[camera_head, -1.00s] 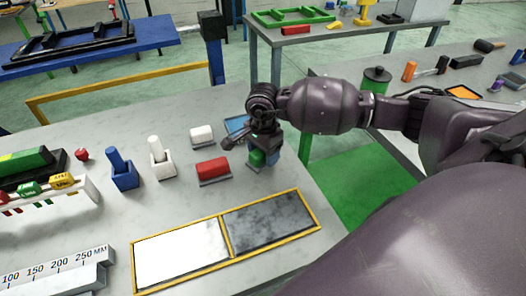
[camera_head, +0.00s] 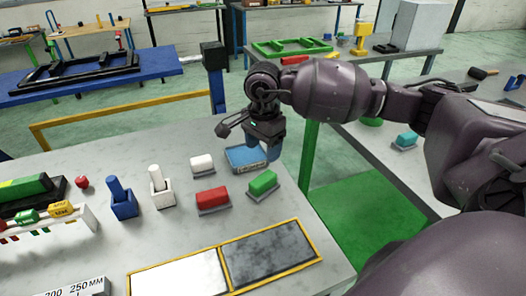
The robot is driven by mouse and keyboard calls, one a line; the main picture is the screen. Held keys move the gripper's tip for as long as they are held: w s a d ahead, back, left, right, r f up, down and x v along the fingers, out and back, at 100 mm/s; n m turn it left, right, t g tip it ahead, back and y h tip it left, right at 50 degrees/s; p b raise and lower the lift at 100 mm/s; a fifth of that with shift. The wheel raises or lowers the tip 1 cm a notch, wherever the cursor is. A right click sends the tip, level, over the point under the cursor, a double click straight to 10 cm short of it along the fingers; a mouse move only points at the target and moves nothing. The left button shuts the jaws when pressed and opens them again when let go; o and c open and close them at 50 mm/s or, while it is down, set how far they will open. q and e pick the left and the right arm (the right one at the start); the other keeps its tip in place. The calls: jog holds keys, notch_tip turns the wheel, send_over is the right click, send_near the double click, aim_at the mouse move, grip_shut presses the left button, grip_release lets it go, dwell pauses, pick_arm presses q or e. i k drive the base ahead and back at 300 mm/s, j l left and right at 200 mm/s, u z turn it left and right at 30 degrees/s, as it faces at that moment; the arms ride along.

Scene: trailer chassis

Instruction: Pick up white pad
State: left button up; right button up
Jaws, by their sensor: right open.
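A small white pad (camera_head: 202,164) lies on a thin grey base on the grey table, left of the blue tray (camera_head: 244,159). A red pad (camera_head: 212,197) and a green pad (camera_head: 263,182) rest on similar bases nearer the front. My right gripper (camera_head: 270,152) is open, at the blue tray's right side in the picture, behind the green pad and to the right of the white pad. It hides part of the tray; its height above the table is hard to tell. My left gripper is not in view.
A yellow-framed board (camera_head: 228,285) with white and dark panels lies at the front. A white holder (camera_head: 161,188) and a blue holder (camera_head: 124,203) with upright pegs stand left of the pads. A green block (camera_head: 25,187) lies at the far left.

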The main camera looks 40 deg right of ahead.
aim_at(202, 166)
jog(key=k, duration=0.95)
